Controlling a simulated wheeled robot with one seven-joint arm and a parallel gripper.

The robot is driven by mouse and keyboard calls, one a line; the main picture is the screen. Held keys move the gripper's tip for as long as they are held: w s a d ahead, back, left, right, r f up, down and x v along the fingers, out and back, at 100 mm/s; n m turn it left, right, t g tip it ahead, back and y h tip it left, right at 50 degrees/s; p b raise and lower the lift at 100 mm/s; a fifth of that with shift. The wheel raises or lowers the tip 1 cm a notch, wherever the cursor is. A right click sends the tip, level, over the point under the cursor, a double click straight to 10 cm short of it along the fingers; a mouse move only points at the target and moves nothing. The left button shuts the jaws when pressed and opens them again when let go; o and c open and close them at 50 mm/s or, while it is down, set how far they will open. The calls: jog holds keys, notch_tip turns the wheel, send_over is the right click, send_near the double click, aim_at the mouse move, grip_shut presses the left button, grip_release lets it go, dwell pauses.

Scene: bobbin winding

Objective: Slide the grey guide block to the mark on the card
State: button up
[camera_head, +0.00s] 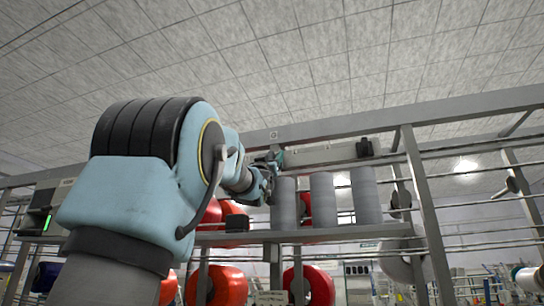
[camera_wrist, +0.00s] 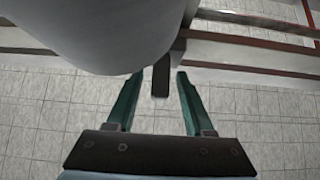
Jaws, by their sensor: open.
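My gripper (camera_head: 268,172) is up at the rail of the machine frame in the head view, left of the grey cylinders. In the wrist view its two green fingers (camera_wrist: 159,74) are spread apart. A small dark grey block (camera_wrist: 161,84) shows between the fingertips, with a gap on both sides; it looks like the guide block. In the head view the block is hidden or too small to tell. A small pale label (camera_head: 273,134) with a dark mark sits on the upper beam; I cannot tell whether it is the card.
Several grey cylinders (camera_head: 323,200) stand on a shelf (camera_head: 330,233) right of my gripper. A large grey rounded body (camera_wrist: 95,35) fills the wrist view's upper left, close to the fingers. Red bobbins (camera_head: 230,288) hang below. A black part (camera_head: 364,148) sits on the rail.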

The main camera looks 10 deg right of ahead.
jog(key=shift+c, duration=0.3)
grip_shut()
dwell(1.0)
